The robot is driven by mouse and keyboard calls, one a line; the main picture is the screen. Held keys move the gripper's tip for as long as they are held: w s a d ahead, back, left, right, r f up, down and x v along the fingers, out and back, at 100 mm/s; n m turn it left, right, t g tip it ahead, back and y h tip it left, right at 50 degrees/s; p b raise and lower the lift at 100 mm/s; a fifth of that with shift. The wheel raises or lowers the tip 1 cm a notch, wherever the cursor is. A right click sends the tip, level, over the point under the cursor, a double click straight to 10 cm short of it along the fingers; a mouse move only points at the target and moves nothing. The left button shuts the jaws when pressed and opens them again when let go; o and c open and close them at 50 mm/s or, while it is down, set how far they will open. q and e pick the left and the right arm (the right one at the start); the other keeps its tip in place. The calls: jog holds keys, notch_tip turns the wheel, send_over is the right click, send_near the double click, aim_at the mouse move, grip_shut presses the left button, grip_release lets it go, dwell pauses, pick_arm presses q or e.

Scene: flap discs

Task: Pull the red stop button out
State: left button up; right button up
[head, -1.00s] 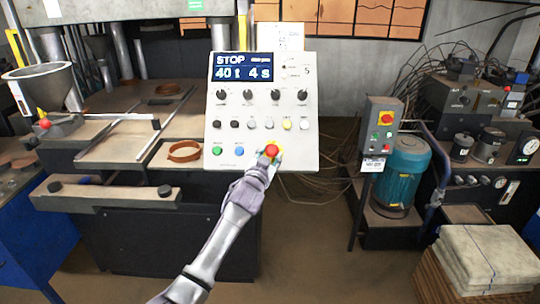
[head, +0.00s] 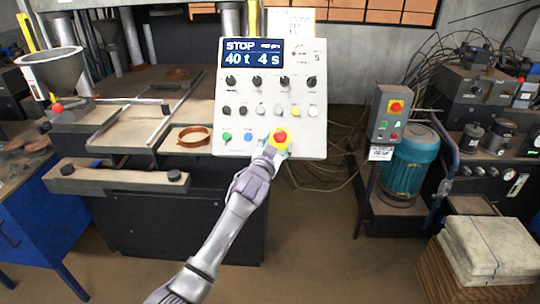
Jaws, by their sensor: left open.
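The panel's screen (head: 266,57) reads STOP, 40 t and 4 s. My left gripper (head: 272,151) is open just below and slightly left of the button, at the panel's lower edge. Its fingertips are small in the picture, and I cannot tell whether they touch the button. My right gripper is not in view.
A press bench with an orange-brown ring (head: 193,136) stands left of the panel. A grey funnel (head: 50,74) is further left. A second control box (head: 392,114) and a teal motor (head: 410,163) stand to the right. Stacked slabs (head: 490,247) lie at the lower right.

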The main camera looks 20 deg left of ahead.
pick_arm(q)
jog(key=s, duration=1)
jog(key=shift+s, duration=0.35)
jog(key=shift+d, duration=0.1)
notch_tip(320, 180, down, 20)
jog(key=s+g, duration=0.2)
jog(key=g, duration=0.2)
jog(key=s+f+g, duration=0.2)
jog(key=s+f, duration=0.4)
jog(key=f, duration=0.5)
jog(key=s+f+g, duration=0.3)
jog(key=s+f, duration=0.4)
jog(key=f, duration=0.5)
jog(key=s+f+g+b, duration=0.1)
jog(key=s+f+g, duration=0.3)
jog(key=s+f, duration=1.3)
jog(key=s+f+g, duration=0.2)
jog(key=s, duration=1)
jog(key=s+a+f+g, duration=0.1)
jog(key=s+f+g, duration=0.1)
jog(key=s, duration=1)
jog(key=shift+s+f+n+b, duration=0.35)
jog(key=shift+s+f+n, duration=0.05)
jog(key=shift+f, duration=0.4)
